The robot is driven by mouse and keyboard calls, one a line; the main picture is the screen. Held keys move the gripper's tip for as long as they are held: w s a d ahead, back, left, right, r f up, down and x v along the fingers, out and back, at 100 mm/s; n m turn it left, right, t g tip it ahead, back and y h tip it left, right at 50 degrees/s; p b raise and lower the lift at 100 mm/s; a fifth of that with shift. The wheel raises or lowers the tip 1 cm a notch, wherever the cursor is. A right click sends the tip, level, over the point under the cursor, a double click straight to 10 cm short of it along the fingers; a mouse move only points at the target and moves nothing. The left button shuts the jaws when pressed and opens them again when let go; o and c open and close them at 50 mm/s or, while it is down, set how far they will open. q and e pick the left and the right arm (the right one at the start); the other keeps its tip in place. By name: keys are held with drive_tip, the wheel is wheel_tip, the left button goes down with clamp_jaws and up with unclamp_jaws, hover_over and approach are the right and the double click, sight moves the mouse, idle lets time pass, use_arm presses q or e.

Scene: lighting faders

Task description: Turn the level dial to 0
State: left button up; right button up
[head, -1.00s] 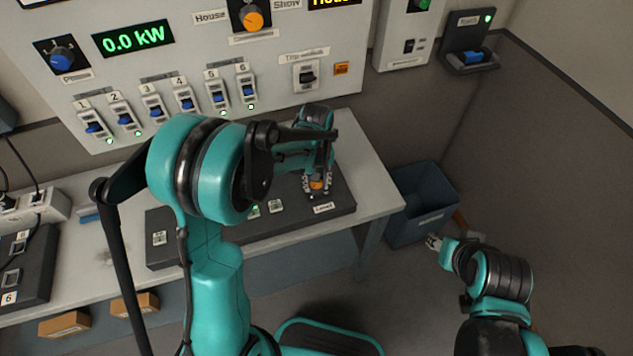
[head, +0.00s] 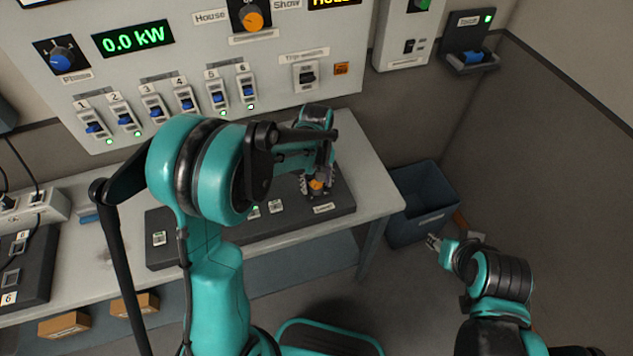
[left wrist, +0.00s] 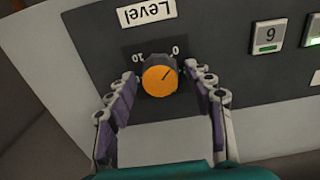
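The level dial is an orange knob (left wrist: 159,80) on a dark console, with a label reading Level and the marks 10 and 0 beside it in the left wrist view. Its pointer line leans toward the 0 mark. My left gripper (left wrist: 160,100) has its fingers apart on either side of the dial, with a visible gap to the knob. In the head view the dial (head: 316,184) shows small between the fingers of my left gripper (head: 317,186). My right gripper (head: 433,242) is at lower right, away from the console; its fingers are too small to judge.
The console (head: 225,232) lies on a pale table (head: 372,190). A wall panel (head: 190,85) with several numbered blue switches stands behind. A blue bin (head: 422,205) stands on the floor right of the table. Open floor lies in front.

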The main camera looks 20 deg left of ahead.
sight(316, 184)
use_arm(q)
wheel_tip(316, 184, up, 12)
idle(0.7)
idle(0.4)
